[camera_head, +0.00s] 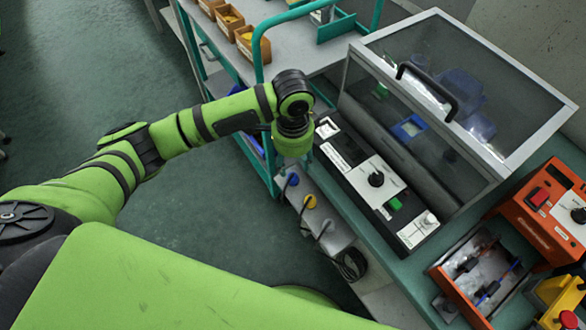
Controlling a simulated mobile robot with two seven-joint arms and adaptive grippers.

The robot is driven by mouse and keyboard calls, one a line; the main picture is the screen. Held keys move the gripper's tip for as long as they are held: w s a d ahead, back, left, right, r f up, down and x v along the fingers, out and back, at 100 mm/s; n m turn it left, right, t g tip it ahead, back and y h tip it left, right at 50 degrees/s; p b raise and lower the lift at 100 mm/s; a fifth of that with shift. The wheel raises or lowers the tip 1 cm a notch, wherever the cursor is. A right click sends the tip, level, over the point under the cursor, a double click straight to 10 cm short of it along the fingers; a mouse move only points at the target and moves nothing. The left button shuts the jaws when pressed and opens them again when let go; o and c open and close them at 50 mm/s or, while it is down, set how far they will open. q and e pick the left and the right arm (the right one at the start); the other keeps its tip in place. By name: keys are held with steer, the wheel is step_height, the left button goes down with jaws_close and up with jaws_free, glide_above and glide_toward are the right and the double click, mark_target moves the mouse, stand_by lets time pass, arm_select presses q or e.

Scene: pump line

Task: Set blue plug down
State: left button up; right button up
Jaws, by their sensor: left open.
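A blue plug (293,180) sits at the upper end of a grey strip (338,236) low beside the bench. A yellow plug (310,202) and a grey plug (326,228) stand farther along the same strip. My left gripper (292,152) points down just above the blue plug in the picture. Its fingers are mostly hidden under my wrist. It is open, and I see nothing held in it. I cannot tell whether it touches the blue plug. My right gripper is not in view.
A red-orange tray (461,285) with tools and an orange box (543,213) stand at right. Dark cables (350,264) hang below the strip. The floor at left is clear.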

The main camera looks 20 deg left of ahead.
mark_target(293, 176)
arm_select(q)
step_height(293, 176, up, 6)
steer(key=shift+f, duration=0.25)
stand_by(0.4)
